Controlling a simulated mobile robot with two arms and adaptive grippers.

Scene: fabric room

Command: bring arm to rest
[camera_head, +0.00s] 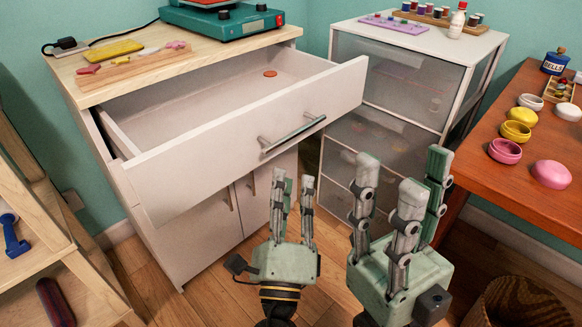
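My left gripper (293,190) points up in front of the open drawer, below its handle. Its fingers stand apart with nothing between them. My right gripper (400,180) is to the right of it and nearer to the camera. Its fingers are spread and empty. Both grippers are clear of the furniture as far as I can see.
A white cabinet's top drawer (250,135) is pulled far out, with a small orange disc (270,73) inside. A white drawer unit (395,90) stands behind. A wooden table (530,195) with round pots is at right, a wooden rack (40,235) at left, a basket (520,303) at lower right.

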